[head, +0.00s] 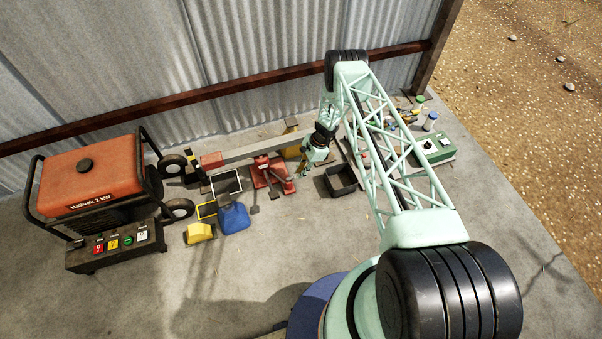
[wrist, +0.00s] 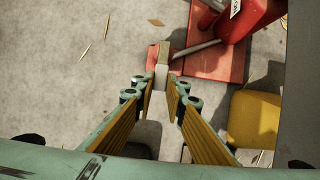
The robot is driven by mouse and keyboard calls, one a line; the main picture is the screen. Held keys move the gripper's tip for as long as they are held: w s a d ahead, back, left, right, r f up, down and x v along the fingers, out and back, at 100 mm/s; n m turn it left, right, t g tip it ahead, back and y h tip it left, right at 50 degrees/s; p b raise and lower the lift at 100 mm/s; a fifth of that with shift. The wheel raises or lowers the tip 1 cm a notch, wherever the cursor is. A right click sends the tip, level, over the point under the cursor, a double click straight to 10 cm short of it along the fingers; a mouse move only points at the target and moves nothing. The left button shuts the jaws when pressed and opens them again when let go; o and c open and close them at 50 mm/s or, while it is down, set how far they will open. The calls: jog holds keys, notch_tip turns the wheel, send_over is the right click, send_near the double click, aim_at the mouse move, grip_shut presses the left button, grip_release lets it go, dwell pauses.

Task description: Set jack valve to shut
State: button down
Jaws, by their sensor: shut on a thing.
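The red jack (head: 268,170) stands on the floor by the shed wall. Its red base and body (wrist: 243,22) show in the wrist view, with a grey rod running left from it. My gripper (head: 303,172) is low at the jack's right side. In the wrist view my gripper (wrist: 163,84) has its fingers close together on a small pale block at the jack's base edge, beside a red end piece. This block looks like the jack valve (wrist: 161,73). The fingers hide part of it, and its setting cannot be told.
A long grey beam (head: 255,148) runs just behind the jack. A yellow block (wrist: 254,120) is beside my gripper. A black tray (head: 341,181) stands to the right. A blue can (head: 233,218) and a generator (head: 88,180) are to the left. The floor in front is clear.

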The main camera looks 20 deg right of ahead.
jog(key=c, duration=2.6)
grip_release()
jog(key=shift+r, duration=0.15)
jog(key=v, duration=1.1)
jog(key=shift+d+r, duration=0.25)
jog(key=shift+r, duration=0.1)
